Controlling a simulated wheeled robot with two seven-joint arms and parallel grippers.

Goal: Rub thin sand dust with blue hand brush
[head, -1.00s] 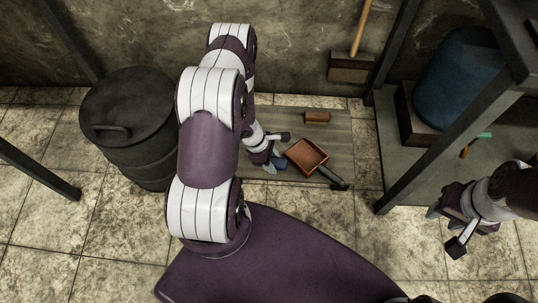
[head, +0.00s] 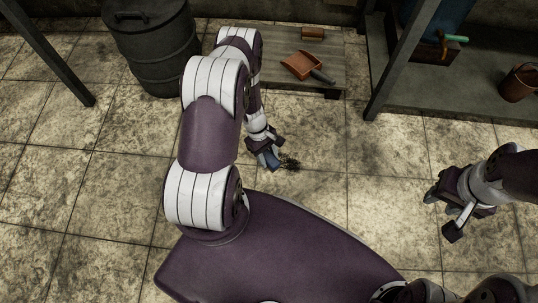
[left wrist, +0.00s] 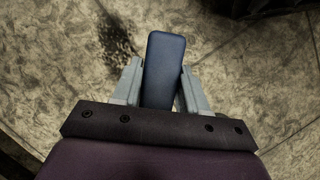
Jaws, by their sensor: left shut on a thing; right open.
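My left gripper (head: 266,151) is shut on the blue hand brush (head: 272,160), low over the tiled floor. In the left wrist view the blue brush (left wrist: 164,72) stands between the two fingers of my left gripper (left wrist: 161,90); its bristles are hidden there. A dark patch of sand dust (head: 290,163) lies on the floor just right of the brush in the head view. The dust also shows as a dark smear (left wrist: 120,40) in the left wrist view. I cannot tell whether the brush touches the floor. My right gripper (head: 446,215) is open and empty at the right.
A low wooden platform (head: 330,75) behind holds an orange-brown dustpan (head: 300,65) and a small brown block (head: 313,33). A black bin (head: 150,50) stands at the back left. A metal shelf (head: 470,85) with a brown bucket (head: 519,82) is at the right. The middle floor is clear.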

